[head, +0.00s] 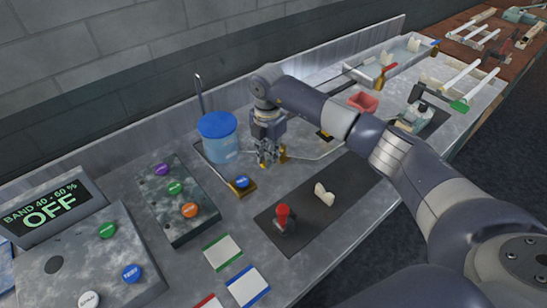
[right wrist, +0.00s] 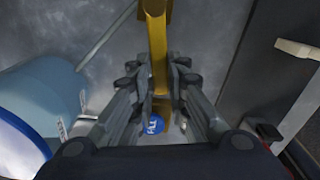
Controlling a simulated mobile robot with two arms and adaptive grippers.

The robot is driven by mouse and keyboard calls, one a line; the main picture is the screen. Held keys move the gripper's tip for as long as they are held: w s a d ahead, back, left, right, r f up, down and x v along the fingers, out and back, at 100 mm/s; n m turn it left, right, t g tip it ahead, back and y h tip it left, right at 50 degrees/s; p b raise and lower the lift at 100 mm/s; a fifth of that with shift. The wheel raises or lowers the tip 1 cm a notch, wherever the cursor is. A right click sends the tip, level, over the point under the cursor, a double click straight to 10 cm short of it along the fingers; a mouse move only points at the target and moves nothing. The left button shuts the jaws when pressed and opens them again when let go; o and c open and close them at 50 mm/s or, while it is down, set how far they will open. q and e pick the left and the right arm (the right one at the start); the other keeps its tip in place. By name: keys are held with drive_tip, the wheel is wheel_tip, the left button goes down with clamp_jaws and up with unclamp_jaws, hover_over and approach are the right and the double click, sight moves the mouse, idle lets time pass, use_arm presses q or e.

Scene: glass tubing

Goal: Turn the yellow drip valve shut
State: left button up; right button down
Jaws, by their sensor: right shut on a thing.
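The yellow drip valve (right wrist: 157,45) shows in the right wrist view as a yellow bar running up from between my fingers to the top edge. A bit of it shows in the head view (head: 283,156) beside my fingertips. My right gripper (head: 267,162) points down and is shut on the valve. In the right wrist view its fingers (right wrist: 160,80) lie on either side of the bar. The fingers hide part of the valve, and I cannot tell how far it is turned. My left gripper is not in view.
A clear container with a blue lid (head: 217,124) stands close left of my right gripper. A blue button (head: 242,182) on a yellowish base lies in front. A display (head: 45,208) reads "BAND 40 - 60 % OFF". A dark mat (head: 345,185) holds a red-topped joystick (head: 283,218).

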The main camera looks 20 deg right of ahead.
drive_tip(key=shift+w+a+m, duration=0.25)
drive_tip(key=shift+w+m, duration=0.4)
drive_tip(key=shift+m, duration=0.55)
drive_tip(key=c, duration=1.6)
unclamp_jaws()
drive_tip(key=shift+o, duration=0.2)
wheel_tip(320, 180, up, 12)
